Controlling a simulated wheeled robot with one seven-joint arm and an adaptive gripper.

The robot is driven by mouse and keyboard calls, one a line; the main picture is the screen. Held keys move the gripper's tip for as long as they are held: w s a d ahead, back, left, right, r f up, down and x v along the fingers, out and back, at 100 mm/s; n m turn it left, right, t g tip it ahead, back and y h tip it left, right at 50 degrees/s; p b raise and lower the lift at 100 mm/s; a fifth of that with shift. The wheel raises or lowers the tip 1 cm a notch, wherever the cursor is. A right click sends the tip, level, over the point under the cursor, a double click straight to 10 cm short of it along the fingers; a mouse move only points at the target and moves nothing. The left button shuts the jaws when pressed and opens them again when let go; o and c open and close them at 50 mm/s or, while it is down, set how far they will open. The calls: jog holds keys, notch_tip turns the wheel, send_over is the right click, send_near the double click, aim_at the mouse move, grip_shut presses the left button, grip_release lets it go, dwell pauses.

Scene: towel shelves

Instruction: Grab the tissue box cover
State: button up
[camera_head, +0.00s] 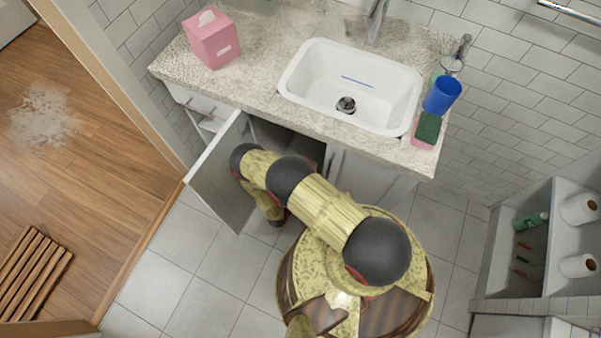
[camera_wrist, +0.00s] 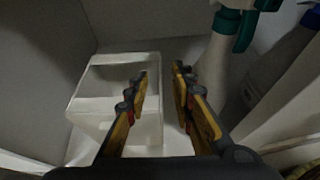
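A white, hollow box-like cover (camera_wrist: 105,105) with a large opening on top stands in the cabinet in the wrist view. It looks like the tissue box cover. My gripper (camera_wrist: 160,74) is open, its left finger over the cover and its right finger beyond the cover's right side. The right wall of the cover appears between the fingers; I cannot tell whether they touch it. In the head view the gripper and this cover are hidden inside the cabinet under the counter. A pink tissue box (camera_head: 213,40) with a white tissue stands on the counter.
A white spray bottle (camera_wrist: 221,62) with a green head stands just right of my gripper, with another bottle (camera_wrist: 282,72) beside it. The open cabinet door (camera_head: 222,178) is left of my arm. Above is the counter (camera_head: 255,85) with its sink.

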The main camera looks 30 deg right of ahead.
jog(key=d+f+b, duration=0.1)
jog(key=w+d+f+b, duration=0.1)
jog(key=shift+w+d+f, duration=0.2)
jog(key=shift+w+d, duration=0.1)
jog(key=shift+w+d+f, duration=0.1)
jog(key=shift+w+d, duration=0.15)
jog(key=shift+d, duration=0.1)
jog(key=shift+c, duration=0.2)
grip_shut()
dwell(0.4)
